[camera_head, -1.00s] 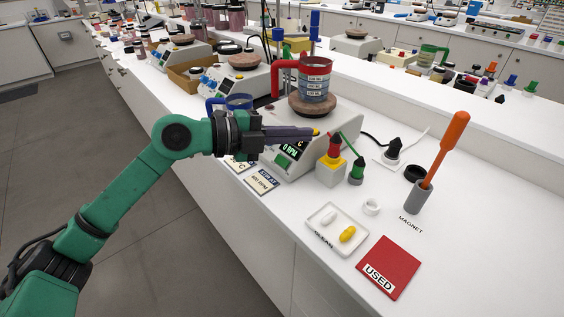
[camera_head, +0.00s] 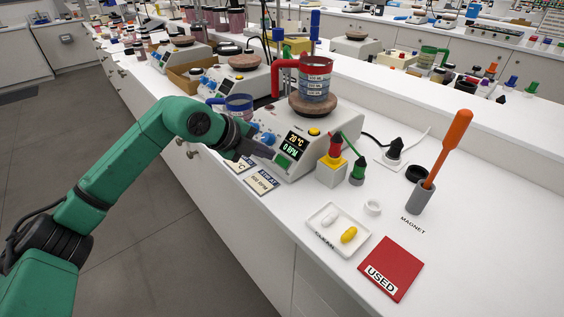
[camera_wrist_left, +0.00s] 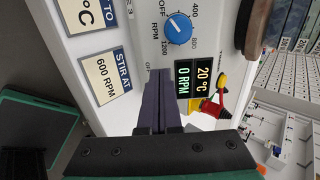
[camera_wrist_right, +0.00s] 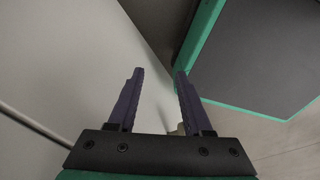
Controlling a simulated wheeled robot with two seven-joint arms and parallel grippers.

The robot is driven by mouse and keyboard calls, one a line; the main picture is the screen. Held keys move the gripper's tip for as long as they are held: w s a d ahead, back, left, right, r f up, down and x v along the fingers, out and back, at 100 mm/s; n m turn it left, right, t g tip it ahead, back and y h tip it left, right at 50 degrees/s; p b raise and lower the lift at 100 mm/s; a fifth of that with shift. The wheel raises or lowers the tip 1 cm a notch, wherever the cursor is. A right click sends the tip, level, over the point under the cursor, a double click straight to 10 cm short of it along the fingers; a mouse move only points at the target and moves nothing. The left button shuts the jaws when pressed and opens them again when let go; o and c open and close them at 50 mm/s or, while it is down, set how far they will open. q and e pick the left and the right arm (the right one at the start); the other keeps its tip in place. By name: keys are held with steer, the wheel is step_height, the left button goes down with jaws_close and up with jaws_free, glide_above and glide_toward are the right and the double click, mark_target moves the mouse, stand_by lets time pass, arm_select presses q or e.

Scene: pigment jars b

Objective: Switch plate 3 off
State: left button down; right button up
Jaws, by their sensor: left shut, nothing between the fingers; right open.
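Plate 3 (camera_head: 292,165) is a white stirrer hotplate with a round brown top. Its lit display (camera_head: 293,145) reads 20 °C and 0 RPM, also in the left wrist view (camera_wrist_left: 194,79). A yellow button (camera_head: 314,132) is on its front panel, with blue knobs beside the display. The left wrist view shows a blue knob (camera_wrist_left: 178,30) set near the low end of its RPM scale. My left gripper (camera_head: 270,153) is shut and empty, its tips just in front of the panel, below the knobs. My right gripper (camera_wrist_right: 157,75) is open and empty, in its wrist view only.
A red-handled beaker (camera_head: 315,78) stands on the plate. To the right are a yellow-topped box (camera_head: 331,172) with a red plug, a green plug (camera_head: 357,170), a white tray (camera_head: 323,239), a red USED mat (camera_head: 391,268) and an orange-handled rod (camera_head: 447,148).

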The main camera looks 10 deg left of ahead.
arm_select(q)
steer(key=shift+f, duration=0.1)
stand_by(0.3)
steer(key=shift+w+d+f, duration=0.25)
steer(key=b+v, duration=0.1)
steer(key=v, duration=1.7)
steer(key=shift+s+r, duration=0.2)
